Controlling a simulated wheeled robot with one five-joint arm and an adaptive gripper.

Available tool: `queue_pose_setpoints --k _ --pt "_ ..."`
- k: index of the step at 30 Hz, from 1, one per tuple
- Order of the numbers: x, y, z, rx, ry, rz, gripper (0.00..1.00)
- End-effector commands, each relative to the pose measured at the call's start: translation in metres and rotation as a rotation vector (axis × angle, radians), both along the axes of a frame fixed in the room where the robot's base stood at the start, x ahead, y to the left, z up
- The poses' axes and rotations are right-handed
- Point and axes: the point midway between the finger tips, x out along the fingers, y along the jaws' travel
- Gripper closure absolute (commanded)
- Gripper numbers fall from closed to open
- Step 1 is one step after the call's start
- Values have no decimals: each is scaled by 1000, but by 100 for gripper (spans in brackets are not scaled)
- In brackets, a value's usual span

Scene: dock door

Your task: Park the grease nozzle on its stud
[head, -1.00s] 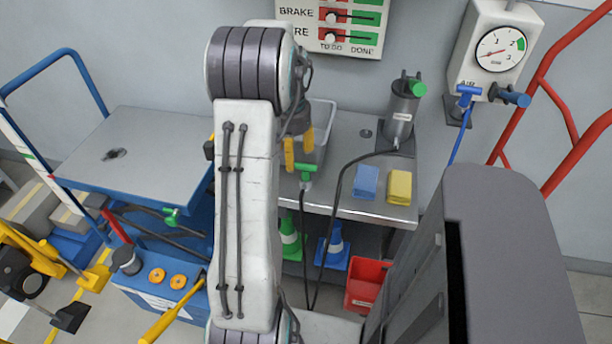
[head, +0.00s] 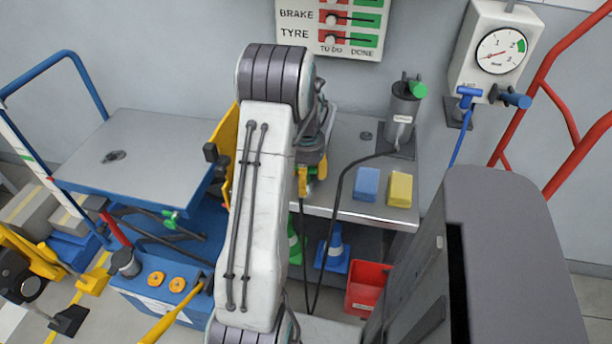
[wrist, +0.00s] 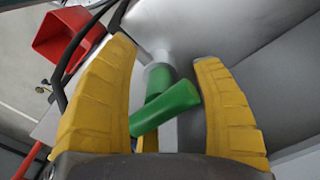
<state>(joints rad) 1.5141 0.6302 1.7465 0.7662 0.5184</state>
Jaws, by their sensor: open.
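The green grease nozzle (wrist: 165,108) sits between my gripper's fingers in the wrist view, with a gap visible on either side. My gripper (wrist: 175,105) is open, with yellow ribbed fingers. In the head view, my gripper (head: 307,182) is at the bench's front edge and hides most of the nozzle; a bit of green (head: 313,170) shows there. A dark hose (head: 338,190) runs from the grey grease pump (head: 400,118) to the bench's front edge. A green-ended stub (head: 418,90) sticks out of the pump's top; I cannot tell whether it is the stud.
On the metal bench (head: 345,205) lie a blue block (head: 367,184) and a yellow block (head: 399,190). A red bin (head: 367,288), also in the wrist view (wrist: 68,40), stands below. The lift table (head: 140,150) is left; a red rail (head: 545,85) is right.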

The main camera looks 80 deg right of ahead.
Motion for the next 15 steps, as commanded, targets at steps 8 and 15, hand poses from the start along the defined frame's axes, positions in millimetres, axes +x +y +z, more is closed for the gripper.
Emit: queue_pose_setpoints --k 8,15 --pt "0 0 -2 -1 0 0 40" --pt "0 0 -2 -1 0 0 58"
